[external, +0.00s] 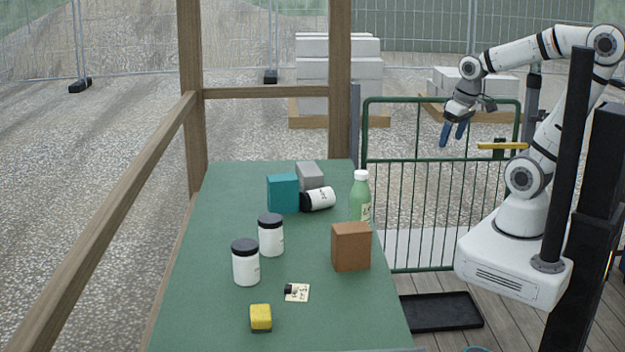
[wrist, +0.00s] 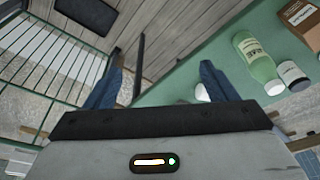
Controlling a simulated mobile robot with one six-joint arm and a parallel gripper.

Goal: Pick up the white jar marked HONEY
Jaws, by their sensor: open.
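Three white jars with black lids are on the green table (external: 205,310) in the external view. One jar (external: 246,266) stands at the front left, and a second jar (external: 271,238) stands just behind it. A third jar (external: 321,198) lies on its side farther back, lid to the left, with dark marks on its label. I cannot read HONEY on any of them.
A green bottle (external: 360,198) stands beside the lying jar, near the right table edge. A brown box (external: 351,247), a yellow block (external: 261,317) and a small card (external: 298,293) are nearer the front.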

